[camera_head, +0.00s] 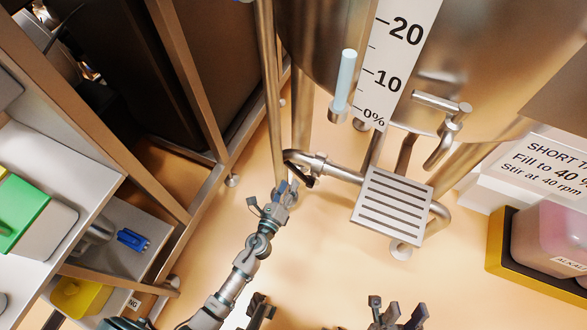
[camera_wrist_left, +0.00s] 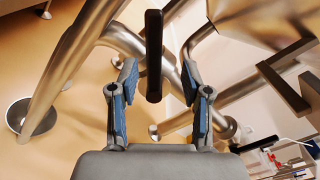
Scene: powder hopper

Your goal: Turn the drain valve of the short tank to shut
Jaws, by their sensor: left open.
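The short tank (camera_head: 330,45) is a large steel vessel at the top of the head view, with a white percent scale. Its drain valve (camera_head: 318,160) sits on the pipe below, with a black lever handle (camera_head: 303,178) standing off it. In the left wrist view the handle (camera_wrist_left: 154,60) is a dark bar between my left gripper's blue-padded fingers (camera_wrist_left: 158,92). These are open, with a gap on both sides of the bar. My left gripper also shows in the head view (camera_head: 281,192), just below the valve. My right gripper (camera_head: 325,314) shows at the bottom edge, fingers apart, mostly cut off.
A slotted steel plate (camera_head: 392,208) stands right of the valve on the pipe. Tank legs (camera_head: 269,80) rise close to my left gripper. A shelf rack (camera_head: 60,180) is at left. A yellow tray (camera_head: 497,238) with a pink container (camera_head: 545,240) is at right. The floor between is clear.

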